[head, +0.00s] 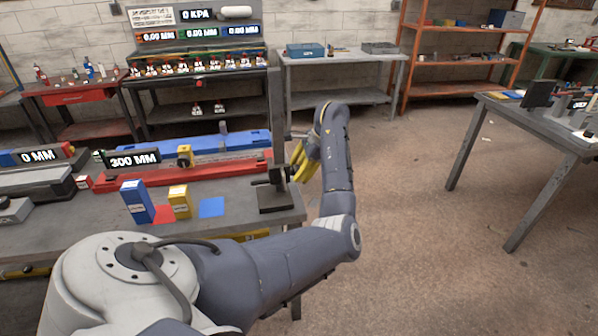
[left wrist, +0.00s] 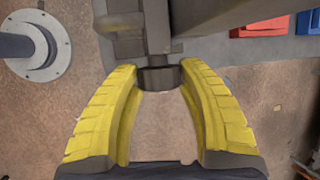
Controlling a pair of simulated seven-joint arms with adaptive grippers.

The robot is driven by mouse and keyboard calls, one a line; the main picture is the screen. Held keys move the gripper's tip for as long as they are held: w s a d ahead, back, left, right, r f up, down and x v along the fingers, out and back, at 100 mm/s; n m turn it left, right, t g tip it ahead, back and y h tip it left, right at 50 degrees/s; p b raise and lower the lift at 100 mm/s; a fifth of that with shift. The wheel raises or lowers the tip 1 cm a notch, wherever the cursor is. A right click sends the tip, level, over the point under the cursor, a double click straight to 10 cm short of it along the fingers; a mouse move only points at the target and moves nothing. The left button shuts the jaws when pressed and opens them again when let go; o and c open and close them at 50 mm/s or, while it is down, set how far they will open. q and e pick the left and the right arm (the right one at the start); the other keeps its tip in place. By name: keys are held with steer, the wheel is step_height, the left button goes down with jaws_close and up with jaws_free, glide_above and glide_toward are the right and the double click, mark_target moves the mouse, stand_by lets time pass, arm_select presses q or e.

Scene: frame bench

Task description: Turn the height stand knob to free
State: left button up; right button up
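The height stand (head: 274,135) is a dark upright column on a block base at the right end of the bench, with a carriage low on the column. Its round dark knob (left wrist: 158,79) shows in the left wrist view on a short shaft; I cannot read its setting. My left gripper (head: 303,162) is beside the stand's right side in the head view. In the left wrist view its yellow fingers (left wrist: 158,72) are apart, one on each side of the knob, with visible gaps. In the head view the knob is not clear behind the gripper. My right gripper is out of view.
The bench (head: 235,190) holds a blue box (head: 136,203), a yellow box (head: 180,203), red and blue flat squares, a red rail (head: 120,178) and a 300 MM display (head: 134,160). Open floor (head: 410,200) lies to the right, before another table (head: 545,125).

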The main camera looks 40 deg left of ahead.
arm_select(q)
steer(key=c, duration=0.5)
steer(key=t+y, duration=0.2)
steer(key=y, duration=0.1)
steer(key=shift+s+d+f+n+y, duration=0.1)
steer(key=shift+s+d+n+y, duration=0.05)
steer(key=shift+n+y, duration=0.2)
steer(key=n+t+y, duration=0.1)
steer(key=y, duration=0.2)
steer(key=shift+f+t+y, duration=0.1)
steer(key=shift+t+y, duration=0.25)
steer(key=shift+t, duration=0.05)
steer(key=y, duration=0.2)
steer(key=n+t+y, duration=0.1)
steer(key=y, duration=0.1)
steer(key=shift+n+t+y, duration=0.25)
steer(key=shift+t+y, duration=0.05)
steer(key=shift+n+t+y, duration=0.3)
steer(key=shift+n+y, duration=0.5)
steer(key=shift+y, duration=0.8)
steer(key=o, duration=1.2)
